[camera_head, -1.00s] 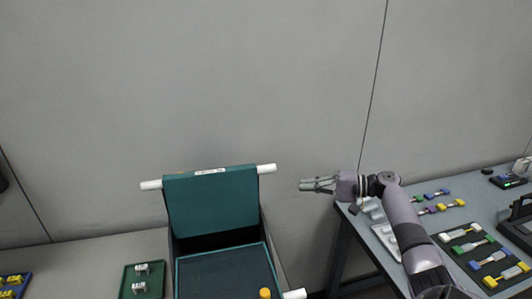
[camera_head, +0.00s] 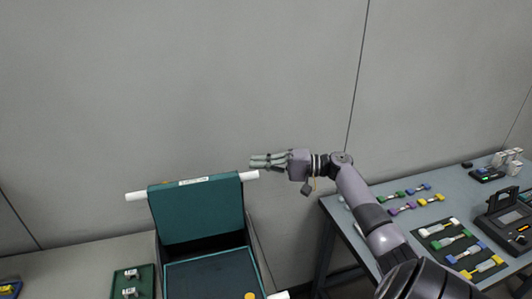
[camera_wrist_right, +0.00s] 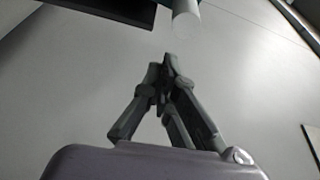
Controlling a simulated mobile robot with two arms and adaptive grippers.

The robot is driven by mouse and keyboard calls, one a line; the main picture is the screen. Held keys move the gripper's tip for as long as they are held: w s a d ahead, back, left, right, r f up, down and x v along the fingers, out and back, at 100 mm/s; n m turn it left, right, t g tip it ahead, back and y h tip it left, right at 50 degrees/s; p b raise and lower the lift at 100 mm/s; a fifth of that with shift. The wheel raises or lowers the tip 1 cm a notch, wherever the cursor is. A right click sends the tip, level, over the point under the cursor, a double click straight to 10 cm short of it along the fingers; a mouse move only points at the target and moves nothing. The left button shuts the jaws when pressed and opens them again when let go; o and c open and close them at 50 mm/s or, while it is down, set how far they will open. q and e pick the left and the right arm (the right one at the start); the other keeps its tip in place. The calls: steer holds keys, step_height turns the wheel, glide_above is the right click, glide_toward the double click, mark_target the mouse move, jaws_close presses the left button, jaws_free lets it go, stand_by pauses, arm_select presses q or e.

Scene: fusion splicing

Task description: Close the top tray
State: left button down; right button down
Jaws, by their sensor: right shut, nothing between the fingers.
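The top tray (camera_head: 197,212) is a dark green panel tilted up at the back of a green box, with a white label on its top edge. A white rod handle (camera_head: 250,175) sticks out of its right side, and another (camera_head: 136,196) out of its left. My right gripper (camera_head: 252,161) is shut and empty, near the right handle's end and slightly above it in the head view. The left gripper is not in view.
A lower dark tray (camera_head: 210,275) lies flat in the box, with a yellow knob (camera_head: 250,295) at its front. A green tray (camera_head: 117,285) with white pieces sits left of the box. The right table (camera_head: 400,215) holds colored parts and a black device (camera_head: 508,222).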

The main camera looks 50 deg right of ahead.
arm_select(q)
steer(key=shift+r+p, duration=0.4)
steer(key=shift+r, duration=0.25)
arm_select(e)
steer(key=shift+s+a, duration=0.2)
steer(key=shift+s, duration=0.25)
steer(key=shift+s+a, duration=0.2)
steer(key=shift+s, duration=0.25)
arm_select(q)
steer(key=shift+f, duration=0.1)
arm_select(e)
steer(key=shift+s, duration=0.1)
